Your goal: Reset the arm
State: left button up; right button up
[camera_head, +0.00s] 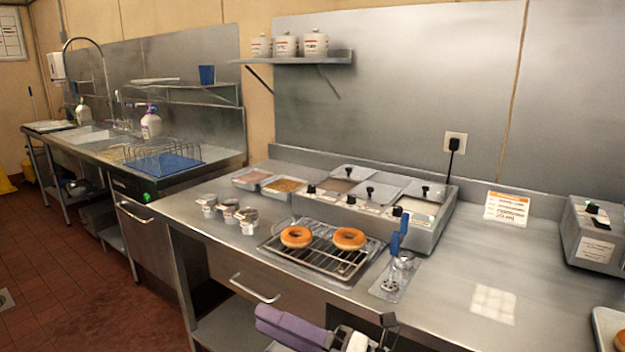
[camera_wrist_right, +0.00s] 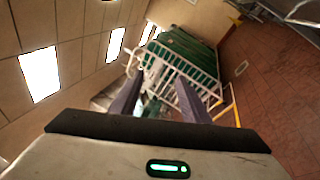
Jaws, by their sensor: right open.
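My right arm shows at the bottom edge of the head view, in front of the counter's front edge. A purple-grey part and some black and white parts of it are visible, partly cut off. In the right wrist view my right gripper (camera_wrist_right: 158,103) has its two dark fingers spread apart, with nothing between them. It is clear of the counter items. My left gripper is in neither view.
Two glazed donuts (camera_head: 349,238) lie on a wire rack (camera_head: 318,262) on the steel counter (camera_head: 440,300). Behind it stands a glaze warmer (camera_head: 425,235); a blue-handled tool (camera_head: 398,240) stands right of the rack. Small cups (camera_head: 228,210) are left. The front right counter is mostly clear.

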jog(key=s+d+f+m+t+h, duration=0.35)
jog(key=d+f+m+h, duration=0.4)
jog(key=f+m, duration=0.4)
jog(key=s+d+f+m+t+h, duration=0.3)
jog(key=d+f+m+t+h, duration=0.4)
jog(key=m, duration=0.7)
jog(key=s+d+f+m+g+h, duration=0.1)
jog(key=s+d+f+m+g, duration=0.3)
jog(key=s+f, duration=0.3)
jog(key=s+d+f+m+g+h, duration=0.2)
jog(key=s+d+f+m+g, duration=0.2)
jog(key=s+f, duration=0.3)
jog(key=s+m, duration=0.1)
jog(key=s, duration=0.3)
jog(key=shift+d+f, duration=0.3)
jog(key=shift+f, duration=0.05)
jog(key=shift+c, duration=1.4)
jog(key=shift+a, duration=0.15)
